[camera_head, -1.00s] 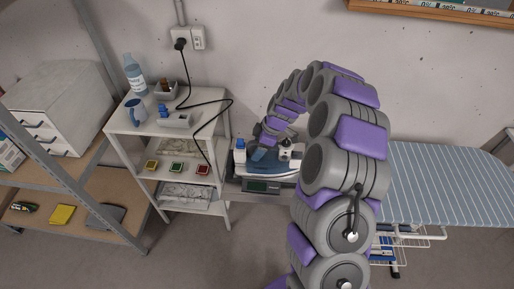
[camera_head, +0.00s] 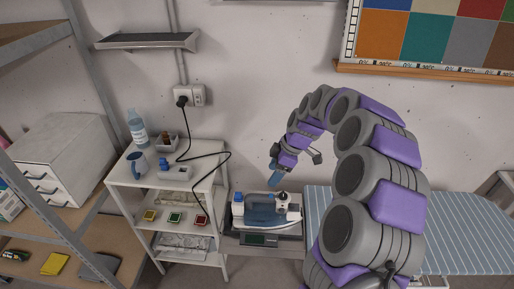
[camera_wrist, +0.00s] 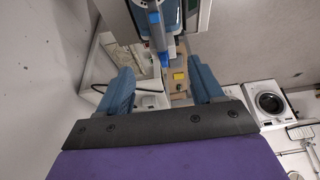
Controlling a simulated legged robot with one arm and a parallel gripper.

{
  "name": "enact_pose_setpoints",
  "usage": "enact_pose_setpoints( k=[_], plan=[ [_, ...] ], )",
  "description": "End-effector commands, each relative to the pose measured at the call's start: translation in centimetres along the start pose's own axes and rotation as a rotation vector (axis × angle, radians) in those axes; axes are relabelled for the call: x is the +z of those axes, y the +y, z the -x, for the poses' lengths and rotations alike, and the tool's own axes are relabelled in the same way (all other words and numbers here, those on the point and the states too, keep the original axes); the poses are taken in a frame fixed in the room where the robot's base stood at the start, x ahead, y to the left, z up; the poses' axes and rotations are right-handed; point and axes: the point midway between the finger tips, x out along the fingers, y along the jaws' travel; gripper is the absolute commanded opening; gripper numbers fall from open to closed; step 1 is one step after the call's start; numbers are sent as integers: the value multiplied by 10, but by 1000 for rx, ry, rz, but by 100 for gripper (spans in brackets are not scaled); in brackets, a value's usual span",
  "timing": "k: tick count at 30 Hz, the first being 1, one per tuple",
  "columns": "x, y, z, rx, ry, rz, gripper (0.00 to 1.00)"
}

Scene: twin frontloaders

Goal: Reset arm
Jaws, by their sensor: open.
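My gripper (camera_head: 275,174) hangs at the end of my curled grey and purple arm, above the steam iron (camera_head: 268,210). In the wrist view its two blue fingers (camera_wrist: 160,90) stand wide apart with nothing between them. The blue and white iron rests on a grey stand with a small green display (camera_head: 262,239), just right of the white shelf. Part of the iron appears at the top of the wrist view (camera_wrist: 165,22). The gripper is apart from the iron in the head view.
A striped ironing board (camera_head: 460,232) lies behind my arm at the right. A white shelf (camera_head: 205,185) holds a blue mug (camera_head: 138,163), a bottle (camera_head: 137,128) and a black cord running to the wall socket (camera_head: 189,96). A metal rack (camera_head: 85,120) stands at the left. Open air surrounds the gripper.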

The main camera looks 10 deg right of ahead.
Motion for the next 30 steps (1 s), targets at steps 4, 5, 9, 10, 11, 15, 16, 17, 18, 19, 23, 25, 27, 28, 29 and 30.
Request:
enact_pose_setpoints(
  k=[4,5,9,10,11,15,16,17,18,19,23,25,27,28,29,30],
  plan=[
    [-2,-2,2,-1,0,-4,66],
    [-4,-4,3,-3,-1,-8,66],
    [-21,-31,16,-19,-11,-59,66],
    [-26,-41,19,-27,-16,-78,66],
    [-31,-52,22,-34,-22,-100,66],
    [-49,-106,40,-60,-67,-221,66],
    [-51,-116,43,-63,-79,-249,66],
    [-53,-128,46,-65,-92,-277,66],
    [-54,-144,49,-70,-112,-316,66],
    [-54,-156,52,-71,-126,-348,66],
    [-50,-205,63,-64,-193,-486,66],
    [-44,-232,66,-55,-232,-568,66],
    [-37,-257,71,-36,-269,-653,66],
    [-33,-268,72,-30,-286,-691,66],
    [-28,-279,73,-21,-301,-729,66],
    [-22,-292,75,-6,-322,-782,66]
  ],
)
